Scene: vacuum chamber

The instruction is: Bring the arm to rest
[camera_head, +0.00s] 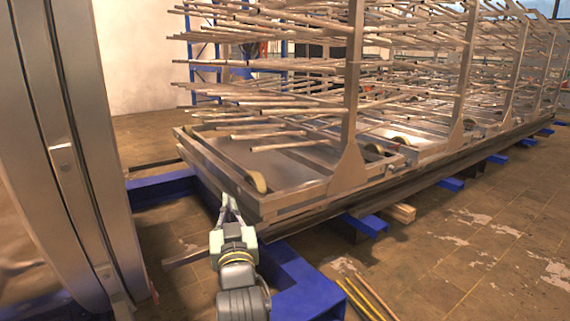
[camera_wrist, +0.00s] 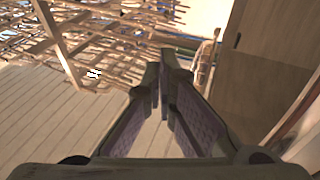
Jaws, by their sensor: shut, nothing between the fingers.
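My gripper (camera_head: 229,203) shows at the lower middle of the head view, at the end of my arm, which reaches up from the bottom edge. Its fingers point away from me toward the near corner of the metal rack cart (camera_head: 300,197). I cannot tell whether the fingertips touch the cart or are a little short of it. In the wrist view, the two fingers of my gripper (camera_wrist: 167,65) converge at their tips with nothing between them.
A curved metal chamber wall (camera_head: 85,150) stands close on the left. Blue floor beams (camera_head: 305,285) lie below the cart and beside my arm. Thin yellow bars (camera_head: 362,300) lie on the floor to the right. Many rods stick out of the rack above. Open floor (camera_head: 480,240) lies at the right.

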